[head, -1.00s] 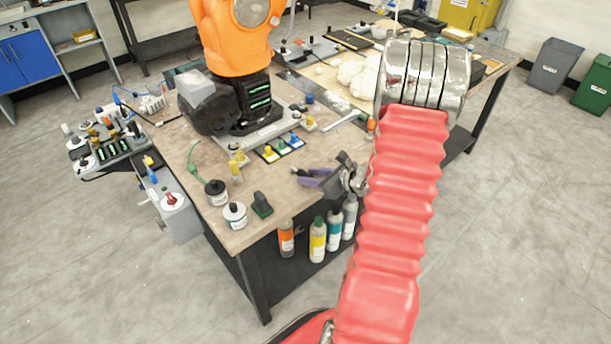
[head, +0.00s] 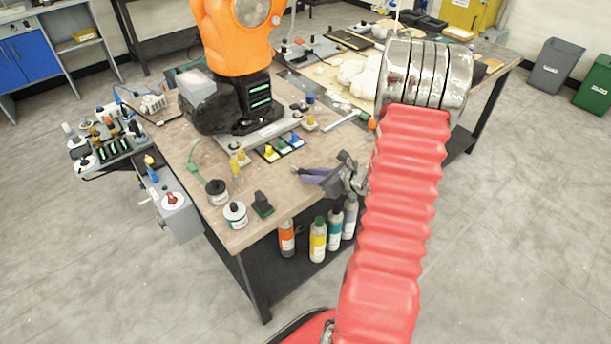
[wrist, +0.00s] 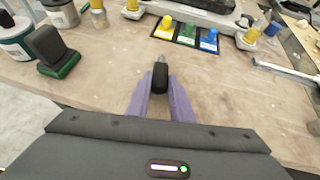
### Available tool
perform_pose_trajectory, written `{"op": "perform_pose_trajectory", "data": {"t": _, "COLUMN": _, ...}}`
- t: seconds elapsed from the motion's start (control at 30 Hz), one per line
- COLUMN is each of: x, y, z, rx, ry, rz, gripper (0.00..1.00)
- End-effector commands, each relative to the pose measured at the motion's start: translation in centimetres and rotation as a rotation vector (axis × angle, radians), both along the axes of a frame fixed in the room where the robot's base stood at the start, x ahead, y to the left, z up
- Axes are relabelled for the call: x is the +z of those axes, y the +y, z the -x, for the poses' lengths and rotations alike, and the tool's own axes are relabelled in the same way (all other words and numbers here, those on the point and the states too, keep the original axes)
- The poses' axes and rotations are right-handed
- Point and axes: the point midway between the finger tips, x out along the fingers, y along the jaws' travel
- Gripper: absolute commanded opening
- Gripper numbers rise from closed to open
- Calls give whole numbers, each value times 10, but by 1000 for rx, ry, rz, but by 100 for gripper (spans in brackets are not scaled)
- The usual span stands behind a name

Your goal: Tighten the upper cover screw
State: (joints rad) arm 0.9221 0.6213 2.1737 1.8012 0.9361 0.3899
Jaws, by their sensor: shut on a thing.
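My gripper (wrist: 160,92) shows two purple fingers in the wrist view. They are shut on a short black tool (wrist: 159,77) with a grey metal tip pointing away from me. In the head view my gripper (head: 308,176) is low over the front part of the workbench, its fingers pointing left. The held tool is small and hard to make out there. I cannot pick out the upper cover screw or its cover in either view.
On the bench (head: 205,155) stands an orange robot arm (head: 235,40) on a dark base. Yellow, green and blue pads (wrist: 187,34) lie ahead of my gripper. A black block on a green base (wrist: 52,52) and jars (wrist: 15,38) stand left. Bare wood surrounds my gripper.

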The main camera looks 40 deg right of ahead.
Motion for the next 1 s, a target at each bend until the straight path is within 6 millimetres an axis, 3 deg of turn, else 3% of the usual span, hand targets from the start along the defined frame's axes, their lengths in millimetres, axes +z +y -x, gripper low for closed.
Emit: {"op": "perform_pose_trajectory", "data": {"t": 1.0, "x": 9, "y": 0, "z": 0, "rx": 0, "ry": -1, "rz": 0, "gripper": 0}}
